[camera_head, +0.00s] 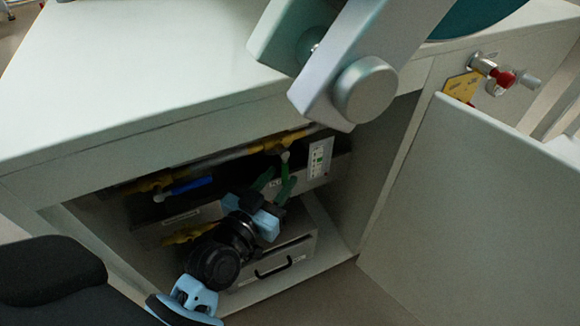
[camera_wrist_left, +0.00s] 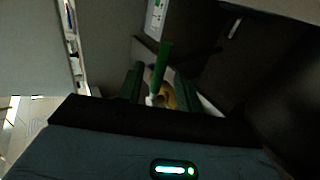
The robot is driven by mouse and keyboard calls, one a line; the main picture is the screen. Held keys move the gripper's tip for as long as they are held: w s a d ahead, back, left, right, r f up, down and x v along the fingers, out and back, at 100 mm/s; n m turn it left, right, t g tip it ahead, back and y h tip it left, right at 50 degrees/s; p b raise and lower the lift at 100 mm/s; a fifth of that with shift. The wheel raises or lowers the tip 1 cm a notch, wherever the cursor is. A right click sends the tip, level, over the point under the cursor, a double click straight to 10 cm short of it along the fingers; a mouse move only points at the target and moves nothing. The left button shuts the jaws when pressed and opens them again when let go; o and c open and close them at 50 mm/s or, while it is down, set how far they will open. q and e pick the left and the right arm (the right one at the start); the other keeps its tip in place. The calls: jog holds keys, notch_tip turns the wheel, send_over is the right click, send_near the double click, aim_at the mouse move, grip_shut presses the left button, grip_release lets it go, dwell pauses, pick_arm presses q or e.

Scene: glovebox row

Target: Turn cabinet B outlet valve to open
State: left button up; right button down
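A valve with a green lever handle (camera_head: 285,170) hangs from the pipe inside the open cabinet. A second valve with a blue lever handle (camera_head: 185,189) lies to its left, its lever along the pipe. Which one is the outlet valve I cannot read. My left gripper (camera_head: 276,184) reaches into the cabinet at the green handle, with its fingers apart. In the left wrist view the green handle (camera_wrist_left: 162,66) stands between the two fingers of the left gripper (camera_wrist_left: 157,88), with gaps visible beside it. A yellow valve part shows behind. My right gripper is not in view.
The cabinet's open door (camera_head: 470,210) stands at the right. The white worktop (camera_head: 150,70) overhangs the opening. A drawer box with a black handle (camera_head: 273,268) sits below the pipes. A red-handled fitting (camera_head: 503,78) with a yellow tag (camera_head: 461,86) is at the upper right.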

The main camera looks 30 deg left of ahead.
aim_at(283, 176)
pick_arm(q)
jog(key=shift+w+d+b, duration=0.15)
jog(key=shift+w+b, duration=0.45)
jog(key=shift+w, duration=1.8)
grip_shut()
